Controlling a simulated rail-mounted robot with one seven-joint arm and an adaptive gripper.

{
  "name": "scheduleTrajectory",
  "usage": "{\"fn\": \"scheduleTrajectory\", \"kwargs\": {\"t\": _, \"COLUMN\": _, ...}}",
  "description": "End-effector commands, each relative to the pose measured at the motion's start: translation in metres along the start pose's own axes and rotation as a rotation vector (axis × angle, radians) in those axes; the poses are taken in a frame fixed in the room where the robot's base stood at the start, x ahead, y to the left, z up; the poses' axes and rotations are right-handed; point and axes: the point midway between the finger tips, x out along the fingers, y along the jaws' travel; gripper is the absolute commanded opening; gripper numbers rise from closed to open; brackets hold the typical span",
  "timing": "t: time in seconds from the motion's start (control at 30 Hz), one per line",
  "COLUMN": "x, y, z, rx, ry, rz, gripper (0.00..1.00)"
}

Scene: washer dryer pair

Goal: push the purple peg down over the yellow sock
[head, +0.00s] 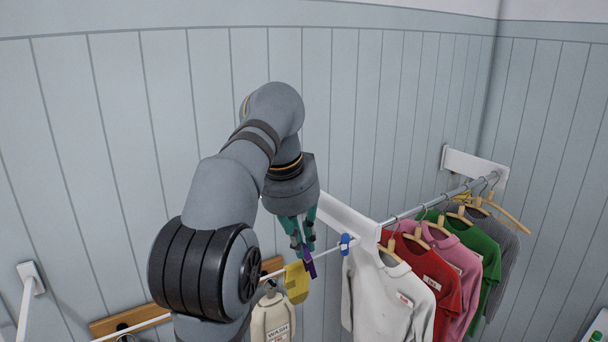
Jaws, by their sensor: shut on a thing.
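The yellow sock (297,283) hangs at the thin white line, left of the hanging shirts. The purple peg (310,266) is at the right edge of the sock, directly below my fingertips. My gripper (304,250) points down with its teal fingers shut on the upper part of the purple peg. The peg looks upright with a slight tilt. I cannot tell from this view how far its legs straddle the line and the sock. The fingers hide the top of the peg.
A blue peg (345,243) sits on the line just right of my gripper. A white shirt (388,290) and several coloured tops hang from a metal rail (420,207) at the right. The panelled wall (380,120) is behind.

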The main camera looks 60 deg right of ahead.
Motion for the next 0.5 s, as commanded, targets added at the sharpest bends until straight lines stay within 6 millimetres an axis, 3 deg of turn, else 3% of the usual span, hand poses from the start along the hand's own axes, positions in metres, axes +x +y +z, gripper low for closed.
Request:
{"fn": "scheduleTrajectory", "kwargs": {"t": 0.03, "x": -0.027, "y": -0.012, "z": -0.010, "rx": 0.004, "ry": -0.005, "rz": -0.007, "gripper": 0.00}}
{"fn": "scheduleTrajectory", "kwargs": {"t": 0.2, "x": -0.065, "y": -0.035, "z": -0.021, "rx": 0.010, "ry": -0.030, "rz": -0.019, "gripper": 0.00}}
{"fn": "scheduleTrajectory", "kwargs": {"t": 0.5, "x": -0.075, "y": -0.044, "z": -0.021, "rx": 0.013, "ry": -0.043, "rz": -0.025, "gripper": 0.00}}
